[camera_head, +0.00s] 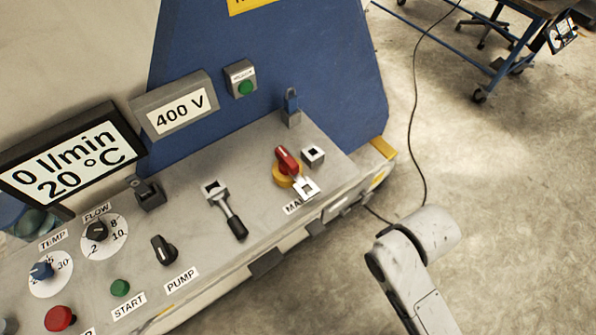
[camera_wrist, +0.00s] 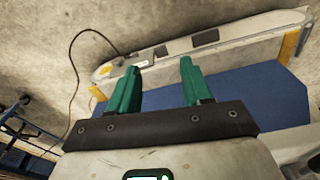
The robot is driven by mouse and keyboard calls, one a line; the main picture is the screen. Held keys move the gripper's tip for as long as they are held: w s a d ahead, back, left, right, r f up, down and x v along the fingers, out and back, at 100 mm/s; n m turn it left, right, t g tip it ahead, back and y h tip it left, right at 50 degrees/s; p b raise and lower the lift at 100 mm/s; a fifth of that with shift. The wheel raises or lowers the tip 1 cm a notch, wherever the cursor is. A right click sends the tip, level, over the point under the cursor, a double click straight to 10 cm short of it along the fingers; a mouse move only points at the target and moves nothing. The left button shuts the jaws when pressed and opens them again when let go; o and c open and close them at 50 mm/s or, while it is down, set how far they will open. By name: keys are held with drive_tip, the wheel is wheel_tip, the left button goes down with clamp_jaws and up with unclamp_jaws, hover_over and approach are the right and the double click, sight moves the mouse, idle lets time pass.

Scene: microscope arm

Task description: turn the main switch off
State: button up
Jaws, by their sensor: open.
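The main switch (camera_head: 287,160) is a red rotary handle on a yellow base. It sits at the right end of the grey console in the head view, by a label that reads "MA" and is partly covered. A small pale square piece (camera_head: 306,188) overlaps the yellow base and label. My gripper (camera_wrist: 159,68) shows in the wrist view with two green fingers apart and nothing between them. It is outside the head view, where only part of my arm shows at lower right. The switch is not recognisable in the wrist view.
A black lever (camera_head: 231,217), a pump knob (camera_head: 164,249) and a green start button (camera_head: 120,287) are left of the switch. A cable (camera_head: 415,110) crosses open floor at right.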

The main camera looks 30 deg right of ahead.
drive_tip(key=shift+w, duration=0.1)
idle(0.3)
drive_tip(key=n+t+y+b, duration=0.15)
drive_tip(key=t+b, duration=0.45)
drive_tip(key=t, duration=0.6)
approach(288, 158)
drive_tip(key=x, duration=1)
drive_tip(key=shift+w+f+p, duration=0.15)
drive_tip(key=shift+w+p, duration=0.1)
drive_tip(key=shift+p, duration=0.1)
clamp_jaws()
